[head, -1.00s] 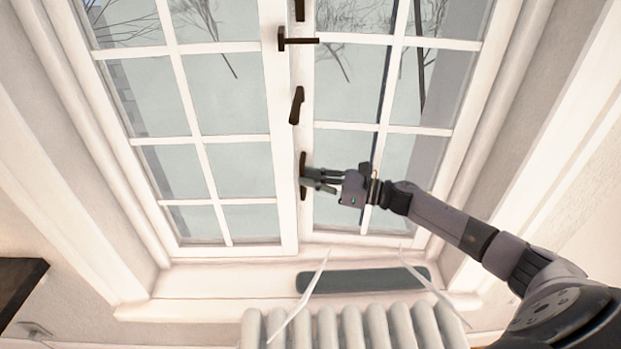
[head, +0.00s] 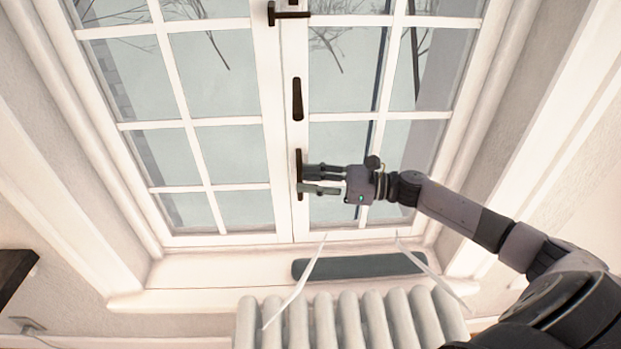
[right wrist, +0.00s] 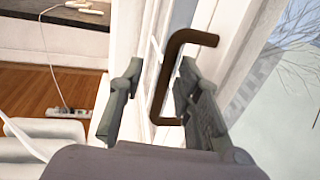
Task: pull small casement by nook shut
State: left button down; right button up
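The white casement (head: 341,232) on the right of the window carries a dark pull handle (head: 299,160) low on its inner edge. It stands beside the left casement (head: 277,205), looking flush or nearly so; a small gap is hard to tell. My right gripper (head: 304,180) reaches in from the right with its fingers at the pull handle. In the right wrist view the bronze handle (right wrist: 164,80) stands between the two spread fingers (right wrist: 158,95), with room visible on the left side. Contact is unclear. My left gripper is not in view.
A white ribbed radiator (head: 350,320) stands below the sill (head: 200,270). A dark grey strip (head: 355,266) and two thin white curved pieces (head: 296,285) lie above it. A dark turn handle (head: 297,99) sits higher on the window. A dark shelf edge (head: 14,272) is at left.

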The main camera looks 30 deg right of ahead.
jog(key=shift+w, duration=0.1)
jog(key=shift+d, duration=0.1)
jog(key=v, duration=1.2)
dwell(0.4)
